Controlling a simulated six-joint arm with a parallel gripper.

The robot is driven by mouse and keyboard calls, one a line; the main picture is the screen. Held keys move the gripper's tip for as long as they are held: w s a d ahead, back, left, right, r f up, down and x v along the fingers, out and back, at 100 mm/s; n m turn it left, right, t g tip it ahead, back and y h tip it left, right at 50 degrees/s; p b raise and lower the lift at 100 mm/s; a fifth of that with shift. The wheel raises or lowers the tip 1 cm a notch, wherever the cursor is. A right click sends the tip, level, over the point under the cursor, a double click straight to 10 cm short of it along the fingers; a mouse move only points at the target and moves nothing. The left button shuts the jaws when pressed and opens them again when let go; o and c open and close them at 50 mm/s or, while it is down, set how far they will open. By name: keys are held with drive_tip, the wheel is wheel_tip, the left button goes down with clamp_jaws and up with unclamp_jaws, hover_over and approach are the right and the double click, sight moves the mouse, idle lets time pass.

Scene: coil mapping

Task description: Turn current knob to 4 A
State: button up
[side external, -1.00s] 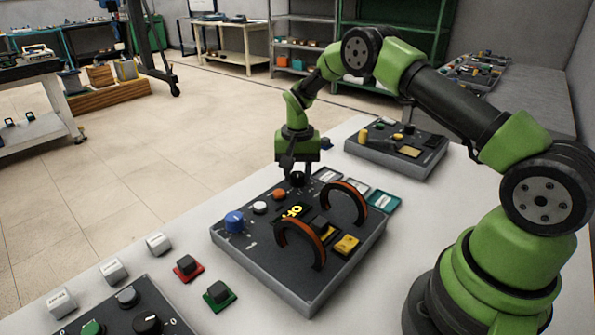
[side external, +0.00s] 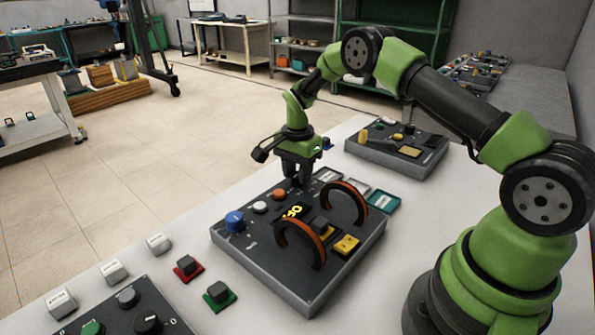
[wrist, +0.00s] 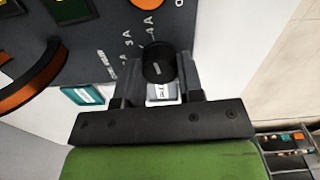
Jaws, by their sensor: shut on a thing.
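The black current knob (wrist: 157,62) sits at the edge of the dark control panel (side external: 268,265), with scale labels including 3 A and 4 A beside it. A short light mark shows on the knob's top; I cannot tell exactly which label it points to. My gripper (wrist: 158,78) is shut on the knob, one finger on each side. In the side view my gripper (side external: 298,182) points down at the panel's far corner, and its fingers mostly hide the knob.
A second panel (side external: 395,150) stands behind. Loose red (side external: 187,267) and green (side external: 218,295) based blocks lie in front.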

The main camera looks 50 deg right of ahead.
idle(0.4)
drive_tip(key=o, duration=0.9)
drive_tip(key=shift+r, duration=0.1)
wheel_tip(320, 180, up, 9)
drive_tip(key=shift+r, duration=0.4)
